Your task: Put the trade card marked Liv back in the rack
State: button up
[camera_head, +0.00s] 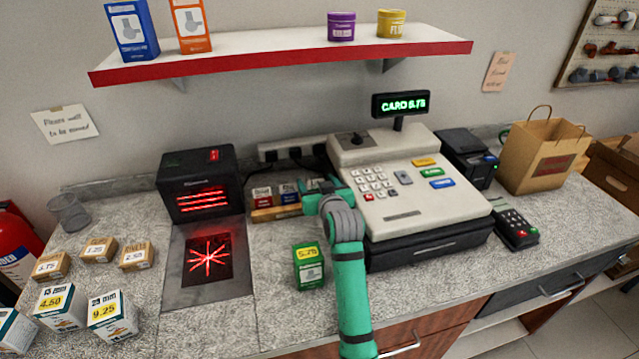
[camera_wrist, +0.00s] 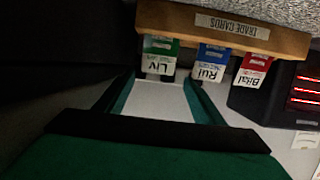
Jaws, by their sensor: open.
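The trade card marked Liv (camera_wrist: 158,60), white with a green band, stands in the wooden rack labelled TRADE CARDS (camera_wrist: 290,42) in the wrist view. It is in line with the rack's other cards. My gripper (camera_wrist: 165,82) is open, with its teal fingers on either side of the Liv card's end; whether they touch it I cannot tell. In the head view the rack (camera_head: 268,214) stands between the black scanner and the cash register. My gripper (camera_head: 318,190) is over its right end and hides the Liv card there.
The blue Rui card (camera_wrist: 212,62) and red Bilal card (camera_wrist: 252,70) stand beside Liv. The cash register (camera_head: 405,195) is close to the right of my gripper, the black scanner (camera_head: 200,185) to its left. A green box (camera_head: 309,267) stands in front of the rack.

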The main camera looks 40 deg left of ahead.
jog(key=v, duration=1.1)
jog(key=shift+w, duration=0.1)
